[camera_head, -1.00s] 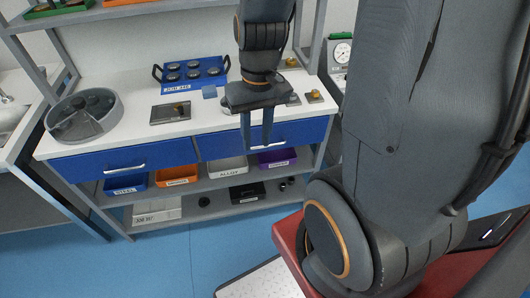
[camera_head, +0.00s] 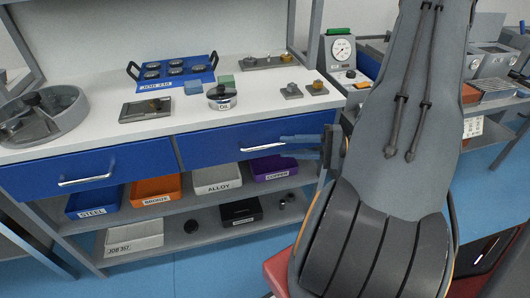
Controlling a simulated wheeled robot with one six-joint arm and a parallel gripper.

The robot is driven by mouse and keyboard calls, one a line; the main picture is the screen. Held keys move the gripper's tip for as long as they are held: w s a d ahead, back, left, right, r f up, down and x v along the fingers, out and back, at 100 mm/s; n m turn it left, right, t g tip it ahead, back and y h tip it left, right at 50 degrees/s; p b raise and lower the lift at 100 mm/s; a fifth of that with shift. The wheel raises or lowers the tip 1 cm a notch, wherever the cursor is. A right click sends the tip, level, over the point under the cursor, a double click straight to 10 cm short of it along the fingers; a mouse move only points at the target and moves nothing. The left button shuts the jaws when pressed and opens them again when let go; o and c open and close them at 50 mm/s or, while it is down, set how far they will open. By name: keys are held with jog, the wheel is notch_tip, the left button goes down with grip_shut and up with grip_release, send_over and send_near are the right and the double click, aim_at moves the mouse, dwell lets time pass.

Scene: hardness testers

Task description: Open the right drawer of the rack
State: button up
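The rack's right drawer (camera_head: 215,148) has a blue front and looks shut, about level with the left drawer (camera_head: 125,160). Its silver bar handle (camera_head: 262,147) is at the middle of the front. My gripper (camera_head: 284,146) points left, with its two blue fingers apart, one above the other. The fingertips are at the right end of the handle in the picture. I cannot tell whether they touch it or are in front of it. Nothing shows between the fingers.
The white worktop (camera_head: 90,142) holds a round grey tray (camera_head: 70,125), a blue rack of weights (camera_head: 176,85) and a lidded pot (camera_head: 222,97). Labelled bins, including the purple one (camera_head: 275,170), stand on the shelf below. A gauge (camera_head: 342,50) stands to the right.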

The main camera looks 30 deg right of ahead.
aim_at(273, 146)
jog(key=shift+x, duration=3.8)
jog(key=shift+w, duration=0.1)
grip_shut()
